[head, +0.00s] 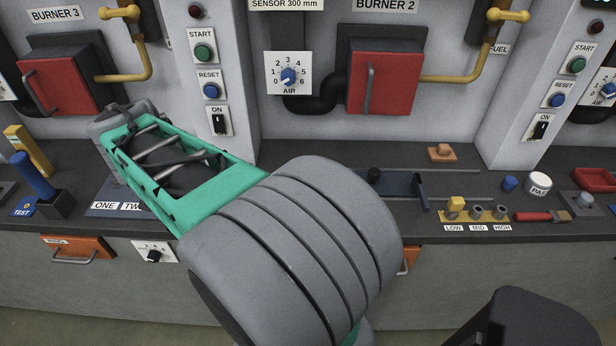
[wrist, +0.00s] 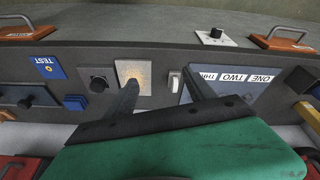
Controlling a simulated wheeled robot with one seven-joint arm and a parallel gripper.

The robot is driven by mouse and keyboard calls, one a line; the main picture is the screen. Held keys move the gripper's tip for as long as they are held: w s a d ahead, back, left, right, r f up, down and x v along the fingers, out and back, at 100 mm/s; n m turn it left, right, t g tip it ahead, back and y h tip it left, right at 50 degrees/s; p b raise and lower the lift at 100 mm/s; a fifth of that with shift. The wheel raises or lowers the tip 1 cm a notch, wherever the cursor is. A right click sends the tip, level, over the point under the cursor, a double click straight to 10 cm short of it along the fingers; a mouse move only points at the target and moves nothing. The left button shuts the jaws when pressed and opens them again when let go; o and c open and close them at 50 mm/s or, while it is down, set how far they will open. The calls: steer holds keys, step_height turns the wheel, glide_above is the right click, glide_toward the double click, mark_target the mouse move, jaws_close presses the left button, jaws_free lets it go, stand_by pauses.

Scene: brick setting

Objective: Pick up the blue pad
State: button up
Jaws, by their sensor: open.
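A small blue block (wrist: 75,103), square and pad-like, lies on the dark counter in the wrist view, left of my gripper. A flat blue plate marked TEST (wrist: 48,68) lies near it, closer to the counter's front edge; I cannot tell for certain which one is called the pad. My gripper (wrist: 160,84) is open, its two dark fingers apart with nothing held between them. It is over the counter, between the blue block and the ONE TWO board (wrist: 245,80). In the head view my arm hides this part of the counter.
A speckled yellowish plate (wrist: 134,72) and a small white switch (wrist: 174,80) are near my fingertips. A black knob (wrist: 98,83) is beside the blue block. Burner panels with a red door (head: 383,85) rise behind. Another TEST plate (head: 25,207) and upright blue bar (head: 33,174) stand far left.

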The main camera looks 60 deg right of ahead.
steer(key=shift+o, duration=0.5)
steer(key=d+m+g, duration=0.2)
steer(key=d+m, duration=0.4)
steer(key=d, duration=0.5)
steer(key=shift+s+d+f+h, duration=0.2)
steer(key=shift+d+f+h, duration=0.05)
steer(key=shift+f+h, duration=0.15)
steer(key=s+d+f+m+g, duration=0.1)
steer(key=s+d+m, duration=0.3)
steer(key=d+m, duration=0.1)
steer(key=s+d+f+m+g+y, duration=0.1)
steer(key=s+d+m, duration=0.3)
steer(key=d, duration=0.4)
steer(key=s+d+f+m+g+b, duration=0.1)
steer(key=s+d+f+m, duration=0.2)
steer(key=d+m, duration=0.3)
steer(key=shift+s+d+f+g, duration=0.2)
steer(key=shift+s+d+g, duration=0.25)
steer(key=shift+s, duration=0.3)
steer(key=b+x, duration=0.1)
steer(key=x, duration=0.5)
steer(key=shift+a+f, duration=0.15)
steer(key=shift+f, duration=0.35)
steer(key=shift+c, duration=0.4)
steer(key=c, duration=1.4)
